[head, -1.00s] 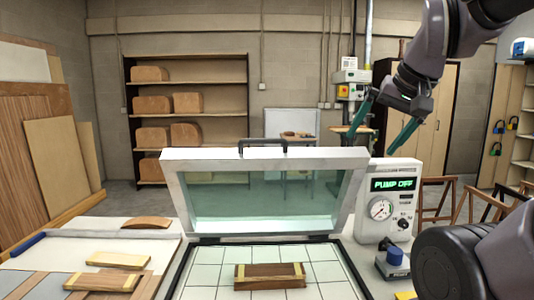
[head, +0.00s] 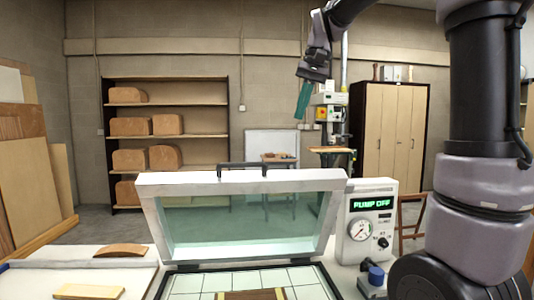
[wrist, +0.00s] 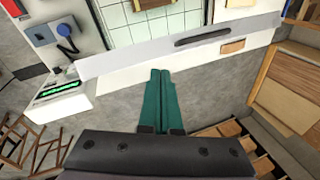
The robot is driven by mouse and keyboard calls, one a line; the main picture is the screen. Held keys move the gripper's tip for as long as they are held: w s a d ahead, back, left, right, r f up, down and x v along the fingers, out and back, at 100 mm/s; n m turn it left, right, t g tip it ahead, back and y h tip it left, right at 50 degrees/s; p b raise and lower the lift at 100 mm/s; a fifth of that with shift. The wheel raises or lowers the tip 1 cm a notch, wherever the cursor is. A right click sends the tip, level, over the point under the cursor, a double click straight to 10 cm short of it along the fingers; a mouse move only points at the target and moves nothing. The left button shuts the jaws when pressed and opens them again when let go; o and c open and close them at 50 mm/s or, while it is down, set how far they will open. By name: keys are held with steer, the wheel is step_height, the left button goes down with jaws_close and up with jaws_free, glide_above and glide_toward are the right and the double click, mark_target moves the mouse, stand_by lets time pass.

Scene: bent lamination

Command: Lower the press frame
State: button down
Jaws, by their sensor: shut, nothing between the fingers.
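The press frame (head: 240,181) stands raised and tilted up behind the gridded press bed (head: 200,283), with a clear greenish membrane in it. Its black handle (head: 242,167) is on the top edge. In the wrist view the frame (wrist: 140,60) crosses the upper part, with the handle (wrist: 202,38) along it. My gripper (head: 302,103) is high above and behind the frame, to the right of the handle. It also shows in the wrist view (wrist: 158,72), its teal fingers shut together and empty, apart from the frame. A wood piece with yellow strips (head: 250,295) lies on the bed.
The pump box (head: 368,220) stands right of the frame and reads PUMP OFF, with a blue knob (head: 376,274) before it. The left bench holds a curved wood piece (head: 122,250) and a pale block (head: 88,292). Shelves (head: 165,140) stand behind, with open floor between.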

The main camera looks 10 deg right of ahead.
steer(key=w+a+g, duration=0.2)
steer(key=w+a, duration=0.2)
steer(key=w, duration=0.2)
glide_toward(268, 176)
steer(key=w, duration=0.1)
steer(key=w+a+r, duration=0.1)
steer(key=shift+w+a, duration=0.15)
steer(key=shift+w, duration=0.15)
steer(key=s+f, duration=0.1)
steer(key=s+a+f, duration=0.1)
steer(key=shift+a+f, duration=0.15)
steer(key=shift+f, duration=0.15)
steer(key=shift+s+a+f, duration=0.15)
steer(key=shift+s+f, duration=0.2)
steer(key=shift+f, duration=0.05)
